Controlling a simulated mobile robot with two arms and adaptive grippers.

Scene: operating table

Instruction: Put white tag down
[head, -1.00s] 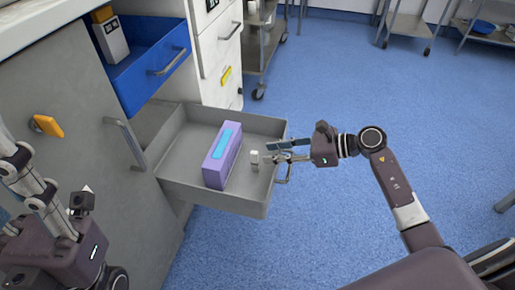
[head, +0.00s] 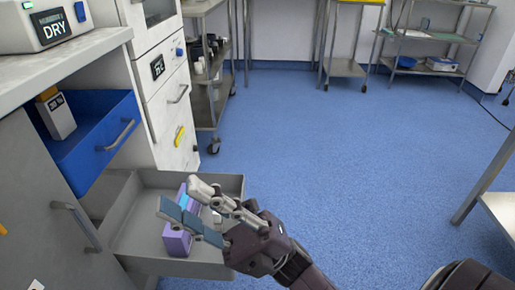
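My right gripper (head: 188,203) is in front of and above the open grey drawer (head: 132,218). Its fingers are spread, with a gap between them, and I see nothing held there. One finger looks pale and the other blue-grey. A purple box with a light blue top (head: 177,241) lies in the drawer, partly covered by the gripper. The small white upright block seen earlier in the drawer is not clearly visible, and the gripper covers that area. My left gripper is out of view.
A blue drawer (head: 98,128) stands open above, holding a grey-white container (head: 57,117). A device marked DRY (head: 40,27) stands on the counter. Metal carts (head: 212,84) stand at the back. The blue floor (head: 315,150) to the right is clear.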

